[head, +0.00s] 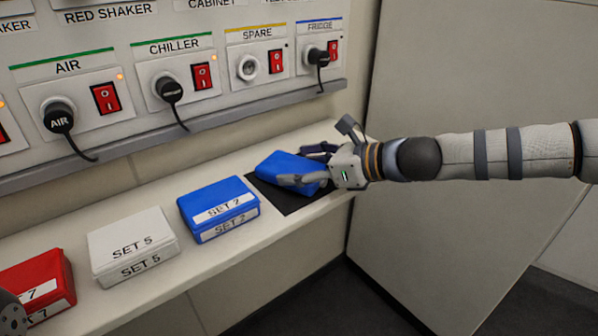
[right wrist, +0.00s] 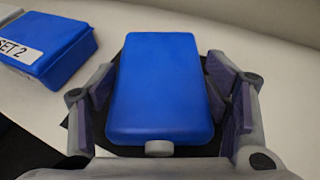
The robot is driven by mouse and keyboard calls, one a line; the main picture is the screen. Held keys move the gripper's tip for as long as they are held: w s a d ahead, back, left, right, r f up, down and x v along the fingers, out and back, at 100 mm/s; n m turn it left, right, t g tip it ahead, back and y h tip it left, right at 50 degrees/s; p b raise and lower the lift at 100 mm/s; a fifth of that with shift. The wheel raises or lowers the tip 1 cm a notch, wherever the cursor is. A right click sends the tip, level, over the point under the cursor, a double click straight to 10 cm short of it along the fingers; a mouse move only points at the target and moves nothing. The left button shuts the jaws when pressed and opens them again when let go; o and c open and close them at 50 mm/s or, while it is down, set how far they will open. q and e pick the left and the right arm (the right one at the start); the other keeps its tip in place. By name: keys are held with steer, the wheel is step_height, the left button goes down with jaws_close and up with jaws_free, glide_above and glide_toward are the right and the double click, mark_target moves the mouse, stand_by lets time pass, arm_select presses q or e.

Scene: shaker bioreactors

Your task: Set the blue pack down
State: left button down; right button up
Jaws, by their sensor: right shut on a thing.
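The blue pack (head: 280,164) is a plain blue box over the black mat (head: 312,194) at the right end of the shelf. My right gripper (head: 298,166) is shut on it, with a finger on either side. In the right wrist view the blue pack (right wrist: 160,85) lies between the fingers, its top face clear and no label showing. In the head view it looks slightly tilted. I cannot tell whether its underside touches the mat, most of which is hidden.
Left along the shelf (head: 150,280) stand a blue SET 2 box (head: 215,203), a white SET 5 box (head: 128,240) and a red box (head: 35,280). A wall panel with plugs and red switches (head: 105,97) rises behind. A large grey panel (head: 450,210) stands at right.

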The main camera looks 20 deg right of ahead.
steer(key=shift+o, duration=0.2)
steer(key=shift+f, duration=0.2)
steer(key=shift+c, duration=0.2)
steer(key=o, duration=1)
steer(key=shift+f, duration=0.15)
steer(key=o, duration=0.4)
arm_select(q)
steer(key=shift+s+f, duration=0.15)
arm_select(e)
steer(key=shift+r, duration=0.2)
steer(key=shift+s+r, duration=0.1)
steer(key=shift+r, duration=0.25)
arm_select(q)
steer(key=w+r+t+p, duration=0.1)
steer(key=w+r+p, duration=0.3)
steer(key=w+r, duration=0.1)
steer(key=shift+r+t+p, duration=0.3)
steer(key=shift+t+p, duration=0.05)
steer(key=shift+t, duration=0.05)
arm_select(e)
steer(key=v, duration=1.1)
steer(key=shift+s+d, duration=0.3)
